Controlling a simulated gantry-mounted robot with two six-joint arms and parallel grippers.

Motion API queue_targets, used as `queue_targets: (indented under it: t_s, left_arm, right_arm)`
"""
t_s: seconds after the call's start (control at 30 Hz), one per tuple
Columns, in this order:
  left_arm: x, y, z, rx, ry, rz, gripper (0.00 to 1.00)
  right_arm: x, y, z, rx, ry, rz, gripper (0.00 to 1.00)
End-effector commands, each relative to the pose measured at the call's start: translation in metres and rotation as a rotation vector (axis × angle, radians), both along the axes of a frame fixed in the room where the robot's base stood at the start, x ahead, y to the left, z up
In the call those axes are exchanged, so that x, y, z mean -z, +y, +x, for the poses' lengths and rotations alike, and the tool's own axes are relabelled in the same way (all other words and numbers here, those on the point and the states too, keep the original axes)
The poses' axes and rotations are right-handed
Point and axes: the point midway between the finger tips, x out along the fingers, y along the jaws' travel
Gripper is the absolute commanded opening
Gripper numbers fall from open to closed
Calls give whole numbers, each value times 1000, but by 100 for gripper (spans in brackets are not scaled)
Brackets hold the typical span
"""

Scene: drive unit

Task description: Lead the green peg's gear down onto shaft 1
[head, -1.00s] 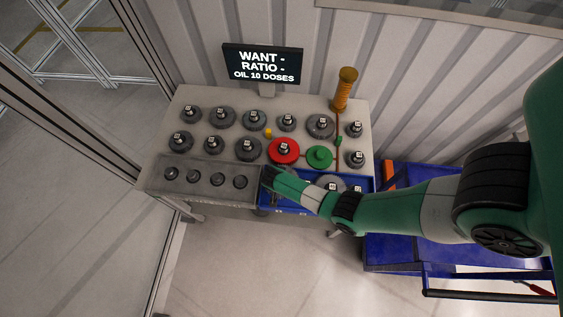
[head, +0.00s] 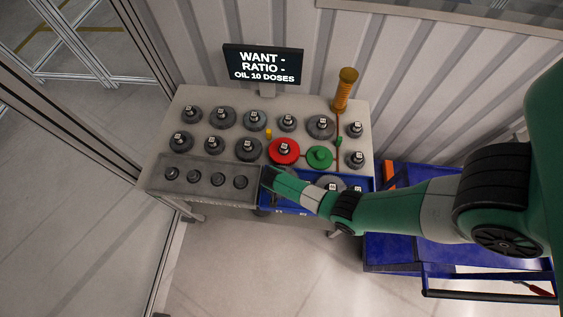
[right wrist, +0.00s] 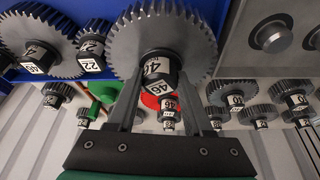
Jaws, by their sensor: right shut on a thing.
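My right gripper (right wrist: 160,88) is shut on the square labelled hub of a large grey gear (right wrist: 125,45), seen close up in the right wrist view. The number on the hub is hard to read. In the head view my right gripper (head: 268,178) is beside the right end of the grey shaft plate (head: 205,193), and the held gear is largely hidden. The plate carries several short dark shafts in a row; the nearest is the rightmost shaft (head: 240,182). A shaft (right wrist: 271,37) shows right of the held gear in the right wrist view, apart from it. No shaft number is readable. A small green peg (head: 339,141) stands on the table. My left gripper is out of view.
Several grey gears with labelled hubs stand in rows behind the plate, with a red gear (head: 284,151) and a green gear (head: 319,157). A blue tray (head: 290,206) holding gears lies right of the plate. An orange bottle-like post (head: 345,90) stands at the back right.

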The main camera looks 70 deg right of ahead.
Motion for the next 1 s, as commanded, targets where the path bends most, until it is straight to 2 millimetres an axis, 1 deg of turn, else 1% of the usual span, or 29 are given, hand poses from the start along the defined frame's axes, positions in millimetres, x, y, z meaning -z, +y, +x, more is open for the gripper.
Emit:
queue_targets:
  t_s: [1.0]
  left_arm:
    - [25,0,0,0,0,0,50]
  right_arm:
    - [33,0,2,-2,-4,-3,0]
